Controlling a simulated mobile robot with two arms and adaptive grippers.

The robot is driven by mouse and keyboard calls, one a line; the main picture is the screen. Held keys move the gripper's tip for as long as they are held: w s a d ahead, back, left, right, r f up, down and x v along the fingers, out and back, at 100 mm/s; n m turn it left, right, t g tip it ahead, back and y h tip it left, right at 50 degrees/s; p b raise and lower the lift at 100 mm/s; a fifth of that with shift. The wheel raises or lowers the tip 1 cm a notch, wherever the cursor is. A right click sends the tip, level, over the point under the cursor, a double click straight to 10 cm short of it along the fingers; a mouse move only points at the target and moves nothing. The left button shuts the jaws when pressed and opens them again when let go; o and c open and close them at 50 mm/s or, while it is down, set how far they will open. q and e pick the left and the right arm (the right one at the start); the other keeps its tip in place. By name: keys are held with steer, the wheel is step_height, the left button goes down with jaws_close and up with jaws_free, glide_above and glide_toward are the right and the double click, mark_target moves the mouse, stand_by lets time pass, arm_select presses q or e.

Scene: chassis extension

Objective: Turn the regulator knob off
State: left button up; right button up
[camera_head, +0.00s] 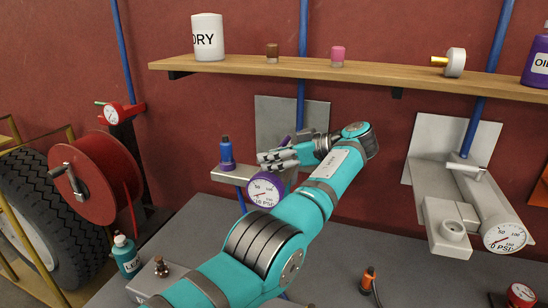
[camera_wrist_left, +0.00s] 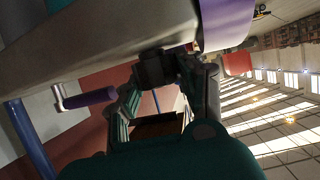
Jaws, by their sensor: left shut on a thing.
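The regulator (camera_head: 228,174) is a grey body on the wall, left of centre in the head view, with a purple-rimmed pressure gauge (camera_head: 266,190). In the left wrist view its grey body (camera_wrist_left: 85,45) fills the top left. My left gripper (camera_head: 278,158) is at the regulator, just above the gauge. In the left wrist view its fingers (camera_wrist_left: 160,88) are closed around a dark knob (camera_wrist_left: 152,70) under the body. The head view hides this knob behind the gripper. My right gripper is in neither view.
A wooden shelf (camera_head: 360,74) with cans and small parts runs above the arm. A second grey regulator with a white gauge (camera_head: 505,238) is at the right. A red hose reel (camera_head: 95,180) stands at the left. A grey bench (camera_head: 350,260) lies below.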

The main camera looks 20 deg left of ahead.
arm_select(q)
steer(key=o, duration=1.2)
steer(key=shift+w, duration=0.1)
steer(key=shift+f, duration=0.1)
